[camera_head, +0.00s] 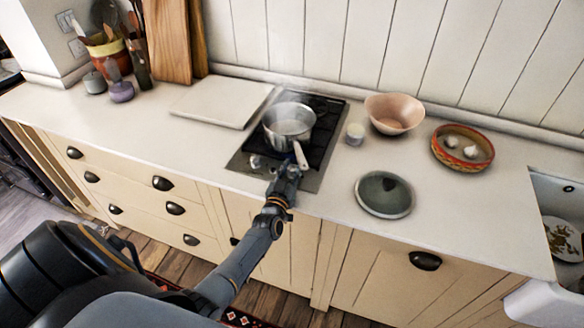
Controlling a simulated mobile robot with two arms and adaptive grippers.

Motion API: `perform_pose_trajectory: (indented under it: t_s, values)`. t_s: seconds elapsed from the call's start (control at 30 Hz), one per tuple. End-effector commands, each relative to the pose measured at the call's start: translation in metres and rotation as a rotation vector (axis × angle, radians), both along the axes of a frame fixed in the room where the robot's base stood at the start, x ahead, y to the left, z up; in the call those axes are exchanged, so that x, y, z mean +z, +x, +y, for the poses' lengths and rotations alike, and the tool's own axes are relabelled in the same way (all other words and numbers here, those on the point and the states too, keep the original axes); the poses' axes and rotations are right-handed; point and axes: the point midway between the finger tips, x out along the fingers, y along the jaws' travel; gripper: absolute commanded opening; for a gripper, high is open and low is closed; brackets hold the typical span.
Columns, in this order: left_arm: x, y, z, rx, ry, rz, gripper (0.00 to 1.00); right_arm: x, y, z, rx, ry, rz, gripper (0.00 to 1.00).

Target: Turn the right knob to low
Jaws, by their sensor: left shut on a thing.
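The hob (328,125) is a dark two-burner cooktop with a metal front strip, set into the counter. A left knob (256,162) shows on the front strip. My left gripper (288,165) is at the right part of the strip, shut on the right knob, which the fingers hide; its setting cannot be read. A metal pot (288,126) stands on the hob, with its pale handle (301,155) pointing toward the front, close beside my gripper. My right gripper is not in view.
A small white cup (355,134), a pink bowl (394,113), a patterned dish (462,148) with garlic and a grey-green plate (384,194) stand right of the hob. A pale board (221,102) lies left. The front left counter is clear.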

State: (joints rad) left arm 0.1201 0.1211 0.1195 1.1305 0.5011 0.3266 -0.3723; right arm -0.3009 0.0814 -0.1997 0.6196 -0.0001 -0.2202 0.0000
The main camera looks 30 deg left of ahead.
Motion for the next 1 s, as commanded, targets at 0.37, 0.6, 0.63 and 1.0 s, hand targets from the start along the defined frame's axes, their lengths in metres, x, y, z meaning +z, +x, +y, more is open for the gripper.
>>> perform_pose_trajectory:
  t_s: [0.37, 0.6, 0.63, 1.0]
  values:
    - [0.002, 0.001, 0.0, -0.001, 0.001, -0.004, 0.52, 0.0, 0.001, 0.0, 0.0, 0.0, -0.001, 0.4]
    - [0.0, -0.006, -0.002, -0.002, -0.001, -0.001, 0.52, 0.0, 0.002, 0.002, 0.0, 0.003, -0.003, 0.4]
    - [0.0, -0.009, -0.003, -0.002, -0.002, -0.002, 0.52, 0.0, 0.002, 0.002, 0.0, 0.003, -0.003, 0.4]
    - [0.0, -0.081, -0.024, 0.0, -0.001, 0.0, 0.52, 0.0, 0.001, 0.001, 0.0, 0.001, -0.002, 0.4]
